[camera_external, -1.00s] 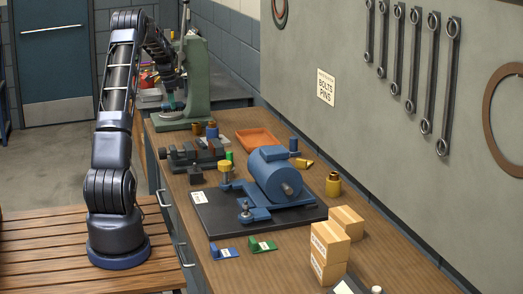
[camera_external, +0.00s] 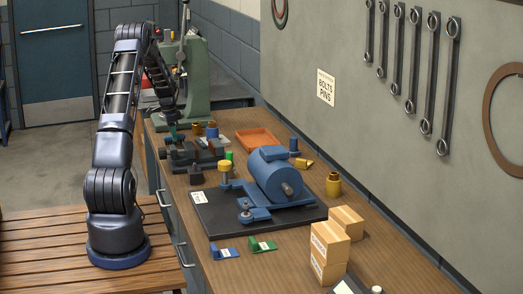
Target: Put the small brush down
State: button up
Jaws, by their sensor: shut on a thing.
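My gripper (camera_external: 172,122) hangs low at the end of the arm, over the left end of the dark vise (camera_external: 190,155) on the workbench. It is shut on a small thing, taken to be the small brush. The brush is too small and too dark here to make out its shape. I cannot tell whether it touches the vise or the bench.
A green press (camera_external: 195,85) stands just behind the gripper. A blue motor assembly (camera_external: 275,180) on a black plate fills the bench's middle.

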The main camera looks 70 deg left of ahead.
aim_at(178, 137)
jog(key=shift+f, duration=0.3)
jog(key=shift+f, duration=0.15)
jog(key=o, duration=1)
jog(key=r, duration=0.4)
jog(key=s+r, duration=0.1)
jog(key=r, duration=0.7)
jog(key=shift+s+r, duration=0.1)
jog(key=shift+s, duration=0.15)
